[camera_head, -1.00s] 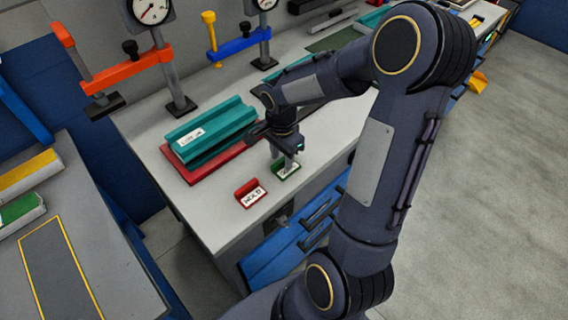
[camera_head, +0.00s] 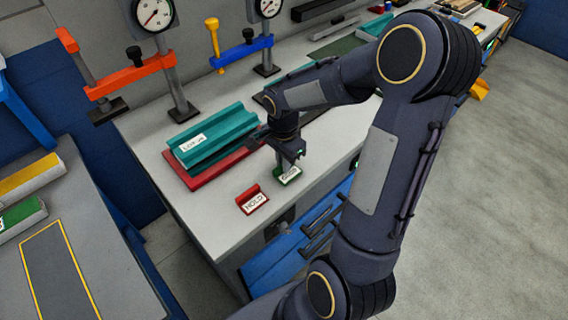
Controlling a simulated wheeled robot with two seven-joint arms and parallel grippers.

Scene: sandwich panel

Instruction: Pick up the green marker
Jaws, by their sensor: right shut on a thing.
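The green marker (camera_head: 289,176) is a small green block with a white label, near the front edge of the grey bench. My right gripper (camera_head: 286,164) points down at it and is shut on its upper part. The fingers partly hide the marker, and I cannot tell whether it is clear of the bench top. My left gripper is not in view.
A red marker labelled HOLD (camera_head: 252,200) stands just left of the green one. A teal channel block (camera_head: 212,138) lies on a red plate (camera_head: 200,181) behind. An orange clamp with a gauge (camera_head: 130,75) stands at the back left.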

